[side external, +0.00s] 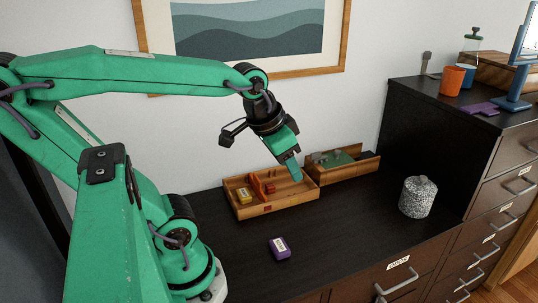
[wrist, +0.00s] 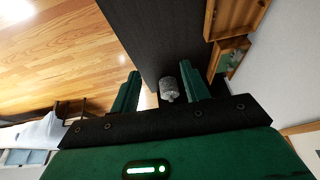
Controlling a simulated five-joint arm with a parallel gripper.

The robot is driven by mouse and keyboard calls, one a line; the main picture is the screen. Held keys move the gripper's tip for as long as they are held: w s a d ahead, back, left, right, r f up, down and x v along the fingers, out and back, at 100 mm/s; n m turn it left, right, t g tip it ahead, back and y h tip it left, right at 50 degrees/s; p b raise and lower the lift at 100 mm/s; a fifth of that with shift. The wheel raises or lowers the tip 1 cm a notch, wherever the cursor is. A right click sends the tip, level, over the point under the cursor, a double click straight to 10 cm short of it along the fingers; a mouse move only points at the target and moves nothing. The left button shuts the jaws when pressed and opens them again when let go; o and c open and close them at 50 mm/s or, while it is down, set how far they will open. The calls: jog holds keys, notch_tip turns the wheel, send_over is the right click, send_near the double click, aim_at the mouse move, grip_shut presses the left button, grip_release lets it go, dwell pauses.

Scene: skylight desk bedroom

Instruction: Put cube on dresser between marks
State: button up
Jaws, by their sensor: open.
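My gripper (side external: 292,170) hangs above the wooden tray on the black dresser top (side external: 340,235), green fingers pointing down. In the wrist view its two fingers (wrist: 160,84) stand apart with nothing held between them. A small purple block (side external: 279,250) with a white label lies on the dresser top in front of the tray. A yellow block (side external: 244,196) with a pale label lies inside the tray's left part. I cannot tell which block is the cube. No marks can be made out on the dresser top.
The open wooden tray (side external: 272,209) also holds red-orange pieces. A second wooden box (side external: 345,175) with green contents adjoins it at right. A speckled lidded jar (side external: 418,198) stands farther right, before a taller dark cabinet (side external: 410,120). The dresser's front middle is clear.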

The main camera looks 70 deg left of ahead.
jog(key=shift+s+d+t+h, duration=0.3)
jog(key=shift+s+d+t, duration=0.1)
jog(key=shift+s+d, duration=0.85)
